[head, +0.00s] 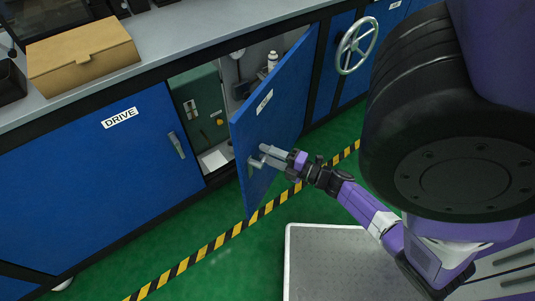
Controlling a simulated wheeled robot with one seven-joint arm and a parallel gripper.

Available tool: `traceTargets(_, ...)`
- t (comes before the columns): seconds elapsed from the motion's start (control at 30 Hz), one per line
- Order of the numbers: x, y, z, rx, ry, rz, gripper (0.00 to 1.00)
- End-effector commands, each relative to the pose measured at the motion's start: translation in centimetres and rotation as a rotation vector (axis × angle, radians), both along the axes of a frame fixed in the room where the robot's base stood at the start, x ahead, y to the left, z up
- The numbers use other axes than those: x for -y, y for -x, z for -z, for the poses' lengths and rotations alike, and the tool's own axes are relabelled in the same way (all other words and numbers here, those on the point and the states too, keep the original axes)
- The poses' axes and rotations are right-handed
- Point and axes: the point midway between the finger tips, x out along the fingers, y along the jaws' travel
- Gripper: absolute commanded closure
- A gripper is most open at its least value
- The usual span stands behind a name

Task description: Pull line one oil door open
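The blue oil door (275,105) stands partly open, swung out from the cabinet front, with a small white label whose text is too small to read. A grey handle (254,166) is on its outer face near the free edge. My gripper (267,157) is at that handle, its fingertips close to or around it; I cannot tell whether they are closed on it.
The closed blue DRIVE door (100,150) is to the left. A cardboard box (83,58) lies on the grey counter (170,40). A grey handwheel (356,46) sticks out at right. Yellow-black tape (215,243) crosses the green floor before a grey platform (345,265).

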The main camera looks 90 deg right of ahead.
Motion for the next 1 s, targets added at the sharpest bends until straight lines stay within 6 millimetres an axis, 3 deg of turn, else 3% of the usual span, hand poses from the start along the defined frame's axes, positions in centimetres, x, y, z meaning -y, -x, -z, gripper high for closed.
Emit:
traceTargets(0.23, -0.4, 1.0, 0.0, -0.002, 0.0, 0.001, 0.64)
traceTargets(0.63, -2.8, 6.4, 0.0, -0.002, -0.001, 0.0, 0.64)
traceTargets(1.0, -3.1, 7.2, 0.0, 0.0, 0.0, 0.0, 0.64)
